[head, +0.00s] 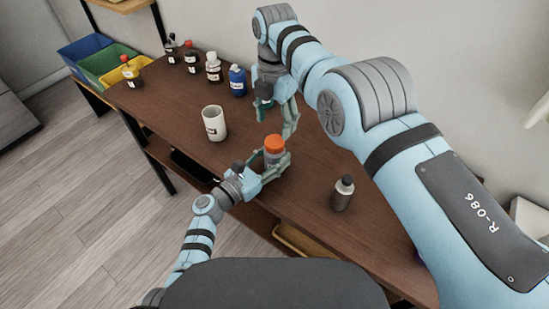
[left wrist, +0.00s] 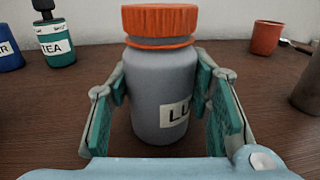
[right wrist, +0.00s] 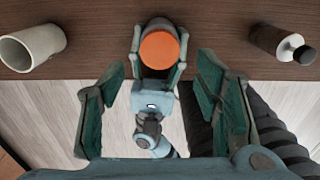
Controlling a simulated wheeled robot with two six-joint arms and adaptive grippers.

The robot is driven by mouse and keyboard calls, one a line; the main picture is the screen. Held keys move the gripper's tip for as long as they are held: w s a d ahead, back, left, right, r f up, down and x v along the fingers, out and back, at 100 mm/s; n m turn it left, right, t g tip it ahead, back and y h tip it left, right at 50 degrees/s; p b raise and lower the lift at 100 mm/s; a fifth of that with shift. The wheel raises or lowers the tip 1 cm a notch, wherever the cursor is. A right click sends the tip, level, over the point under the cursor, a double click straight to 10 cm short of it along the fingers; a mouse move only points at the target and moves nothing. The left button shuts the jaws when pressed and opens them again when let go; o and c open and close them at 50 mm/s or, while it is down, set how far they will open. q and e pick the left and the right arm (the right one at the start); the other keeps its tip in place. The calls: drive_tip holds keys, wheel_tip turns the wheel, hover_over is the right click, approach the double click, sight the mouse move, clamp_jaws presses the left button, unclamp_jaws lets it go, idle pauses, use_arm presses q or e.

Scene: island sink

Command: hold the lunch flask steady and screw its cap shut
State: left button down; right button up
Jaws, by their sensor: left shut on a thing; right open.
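The lunch flask (head: 273,156) is a grey bottle standing upright on the brown table, with part of a label showing in the left wrist view (left wrist: 163,95). Its orange cap (head: 274,143) sits on top; in the left wrist view the cap (left wrist: 160,22) shows a narrow orange ring under it. My left gripper (head: 278,163) is shut around the flask's body, a finger on each side. My right gripper (head: 287,112) is open and empty, above and behind the flask in the head view. The right wrist view looks down on the cap (right wrist: 159,50), which lies beyond the open fingers.
A white cup (head: 214,123) stands left of the flask. A grey bottle with a dark top (head: 342,194) stands to the right. Several bottles, including a blue one (head: 237,81), line the back. Coloured bins (head: 95,55) are at the far left. Table around the flask is clear.

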sight(275, 141)
wheel_tip(275, 141, down, 6)
drive_tip(key=shift+f, duration=0.15)
drive_tip(key=shift+c, duration=0.3)
